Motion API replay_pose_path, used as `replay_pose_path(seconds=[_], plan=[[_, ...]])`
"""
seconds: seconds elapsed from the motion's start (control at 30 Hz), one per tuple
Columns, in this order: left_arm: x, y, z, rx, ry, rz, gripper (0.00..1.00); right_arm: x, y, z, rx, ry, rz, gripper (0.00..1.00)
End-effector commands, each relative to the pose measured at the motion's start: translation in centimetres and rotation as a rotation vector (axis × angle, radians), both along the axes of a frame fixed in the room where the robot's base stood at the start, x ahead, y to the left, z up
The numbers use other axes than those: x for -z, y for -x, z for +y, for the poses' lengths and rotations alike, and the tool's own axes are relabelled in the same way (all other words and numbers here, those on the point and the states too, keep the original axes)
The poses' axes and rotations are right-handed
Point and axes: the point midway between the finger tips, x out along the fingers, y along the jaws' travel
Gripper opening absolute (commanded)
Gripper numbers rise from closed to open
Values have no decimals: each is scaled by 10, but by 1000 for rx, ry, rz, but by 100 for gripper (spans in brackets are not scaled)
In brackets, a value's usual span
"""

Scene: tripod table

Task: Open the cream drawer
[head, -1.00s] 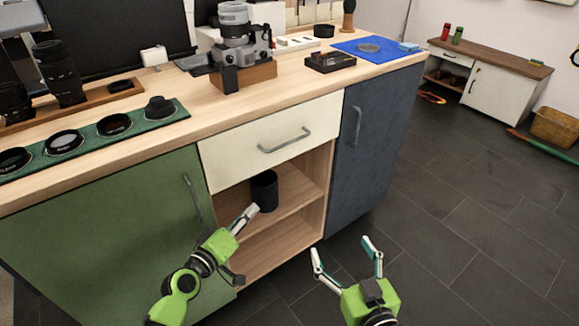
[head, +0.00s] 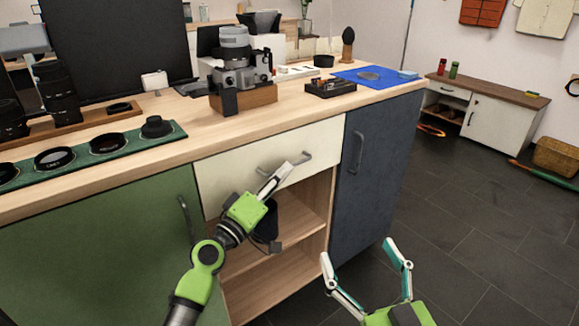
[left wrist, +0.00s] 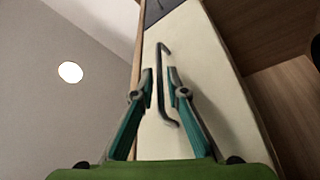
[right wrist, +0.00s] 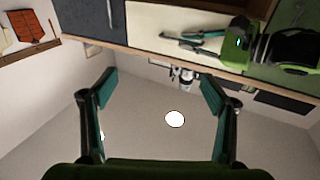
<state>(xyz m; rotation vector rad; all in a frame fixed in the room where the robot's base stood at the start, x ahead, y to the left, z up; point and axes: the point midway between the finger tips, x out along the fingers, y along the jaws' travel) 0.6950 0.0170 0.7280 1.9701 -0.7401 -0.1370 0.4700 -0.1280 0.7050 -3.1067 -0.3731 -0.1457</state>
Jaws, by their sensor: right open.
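The cream drawer (head: 225,172) sits shut under the worktop, between the green door and the dark blue door. Its grey bar handle (head: 307,158) runs across its front. My left gripper (head: 284,170) is in front of the drawer at the handle and hides part of it. In the left wrist view the handle (left wrist: 162,90) lies between the two open fingers (left wrist: 160,82), and a gap shows beside it. My right gripper (head: 364,255) is open and empty, low in front of the blue door; its spread fingers also show in the right wrist view (right wrist: 158,92).
Below the drawer is an open shelf (head: 290,222) with a dark cup (head: 266,222) partly behind my left arm. The green door (head: 90,245) and blue door (head: 375,170) flank it. A camera (head: 240,75) and lenses stand on the worktop (head: 200,135).

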Motion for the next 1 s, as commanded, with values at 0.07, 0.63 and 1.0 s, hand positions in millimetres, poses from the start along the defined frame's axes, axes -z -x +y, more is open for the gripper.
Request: replay_pose_path(seconds=[0.07, 0.63, 1.0], plan=[[-3, -11, -8, 1, 2, -1, 14, -3, 0, 1, -1, -6, -19, 79], [-7, -28, -20, -1, 0, 1, 6, -19, 2, 2, -5, -24, -90, 79], [-6, -28, -20, 1, 0, 2, 0, -20, 2, 2, -5, -27, -96, 79]])
